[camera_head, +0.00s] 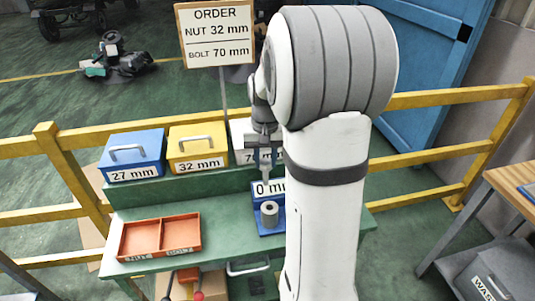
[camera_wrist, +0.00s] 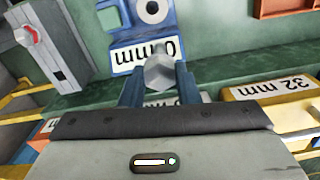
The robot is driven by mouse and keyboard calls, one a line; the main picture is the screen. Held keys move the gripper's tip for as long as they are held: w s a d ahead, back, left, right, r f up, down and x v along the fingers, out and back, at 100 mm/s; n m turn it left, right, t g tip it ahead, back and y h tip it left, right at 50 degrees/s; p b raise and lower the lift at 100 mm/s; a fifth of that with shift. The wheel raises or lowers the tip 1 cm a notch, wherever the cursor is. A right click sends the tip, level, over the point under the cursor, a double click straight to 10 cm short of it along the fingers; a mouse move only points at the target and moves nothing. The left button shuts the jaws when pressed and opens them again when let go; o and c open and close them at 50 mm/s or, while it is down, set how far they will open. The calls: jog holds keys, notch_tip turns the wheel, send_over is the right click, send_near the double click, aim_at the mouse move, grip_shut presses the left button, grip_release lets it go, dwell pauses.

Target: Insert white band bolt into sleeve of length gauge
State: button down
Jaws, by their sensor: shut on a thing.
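My gripper (camera_head: 265,160) hangs over the back part of the blue length gauge (camera_head: 269,228), partly hidden by my arm in the head view. In the wrist view my gripper (camera_wrist: 159,80) is shut on a grey hex-headed bolt (camera_wrist: 159,71), with the hex face towards the camera. No white band shows on it, and its shank is hidden. The gauge (camera_wrist: 118,55) carries a label ending in "0 mm". Its grey round sleeve (camera_head: 269,212) stands upright at the front, with a dark hole; it also shows at the top of the wrist view (camera_wrist: 153,10). The bolt is apart from the sleeve.
An orange tray (camera_head: 127,243) marked NUT and BOLT lies at the left of the green bench (camera_head: 215,240). Behind stand a blue 27 mm box (camera_head: 135,150), a yellow 32 mm box (camera_head: 197,146) and a white box (camera_head: 240,137). The order sign (camera_head: 216,35) reads nut 32 mm, bolt 70 mm.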

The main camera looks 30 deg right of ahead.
jog(key=shift+n, duration=0.8)
jog(key=s+r+p, duration=0.1)
jog(key=s+a+r+p, duration=0.1)
jog(key=s+p, duration=0.3)
jog(key=shift+a+r, duration=0.2)
jog(key=shift+r, duration=0.2)
jog(key=shift+f, duration=0.15)
jog(key=b, duration=0.5)
send_near(269, 203)
jog(key=shift+s+a+r, duration=0.3)
jog(key=shift+s+r, duration=0.3)
jog(key=shift+s, duration=0.15)
notch_tip(269, 203, down, 8)
jog(key=b, duration=0.6)
dwell(2.3)
jog(key=c, duration=1)
grip_release()
jog(key=shift+r, duration=0.1)
jog(key=shift+r, duration=0.15)
